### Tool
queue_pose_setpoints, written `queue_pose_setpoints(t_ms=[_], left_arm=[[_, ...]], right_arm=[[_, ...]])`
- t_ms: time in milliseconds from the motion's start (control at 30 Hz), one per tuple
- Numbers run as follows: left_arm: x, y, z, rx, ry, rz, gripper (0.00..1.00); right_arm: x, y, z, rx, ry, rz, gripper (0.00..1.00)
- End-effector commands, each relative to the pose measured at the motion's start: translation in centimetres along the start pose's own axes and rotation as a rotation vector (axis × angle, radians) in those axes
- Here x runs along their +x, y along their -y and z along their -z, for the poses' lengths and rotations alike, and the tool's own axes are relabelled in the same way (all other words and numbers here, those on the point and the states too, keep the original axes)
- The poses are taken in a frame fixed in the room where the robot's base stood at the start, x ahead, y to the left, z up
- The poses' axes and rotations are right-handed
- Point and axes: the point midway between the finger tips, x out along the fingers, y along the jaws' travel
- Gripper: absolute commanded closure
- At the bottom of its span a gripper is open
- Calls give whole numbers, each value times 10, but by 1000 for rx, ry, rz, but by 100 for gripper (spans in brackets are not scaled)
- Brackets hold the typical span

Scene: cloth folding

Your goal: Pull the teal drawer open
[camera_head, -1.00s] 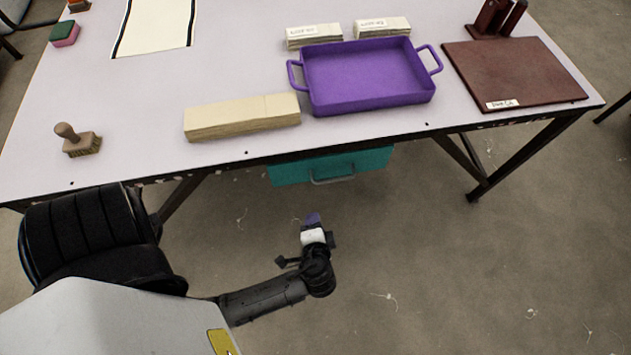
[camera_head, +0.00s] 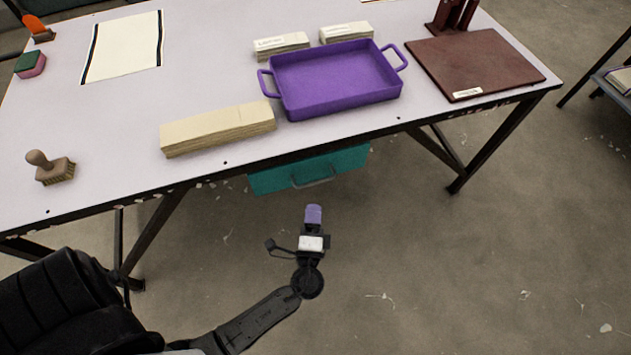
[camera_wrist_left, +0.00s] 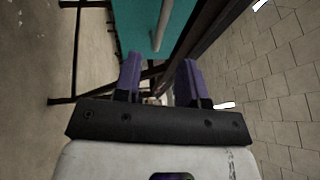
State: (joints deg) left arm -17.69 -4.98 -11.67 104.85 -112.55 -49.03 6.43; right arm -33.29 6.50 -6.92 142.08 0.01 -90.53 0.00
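The teal drawer (camera_head: 274,176) hangs under the table's front edge and looks closed. Its bar handle (camera_head: 313,181) is on its front face. In the left wrist view the drawer (camera_wrist_left: 136,28) and its handle (camera_wrist_left: 161,27) show at the top, beyond the fingers. My left gripper (camera_head: 313,214) is just in front of the handle and apart from it in the head view. Its two purple fingers (camera_wrist_left: 160,80) are spread with nothing between them in the left wrist view. My right gripper is not in view.
The white table (camera_head: 215,70) carries a purple tray (camera_head: 335,80), a folded beige cloth stack (camera_head: 218,128), a stamp-like brush (camera_head: 50,168) and a brown board (camera_head: 475,62). Dark table legs (camera_head: 155,232) stand either side of the drawer. The floor in front is clear.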

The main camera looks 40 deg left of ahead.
Motion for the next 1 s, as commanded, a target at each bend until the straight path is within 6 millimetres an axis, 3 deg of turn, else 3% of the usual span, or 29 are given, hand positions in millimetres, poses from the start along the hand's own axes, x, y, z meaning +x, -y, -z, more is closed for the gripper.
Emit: queue_pose_setpoints(t_ms=[200,433,700,1000], left_arm=[[42,0,0,-3,3,2,62],[72,0,0,-3,2,1,62],[88,0,0,-2,2,-1,62],[89,0,0,-2,2,-1,62]], right_arm=[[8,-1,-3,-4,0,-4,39],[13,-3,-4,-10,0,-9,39],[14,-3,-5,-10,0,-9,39],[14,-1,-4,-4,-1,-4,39]])
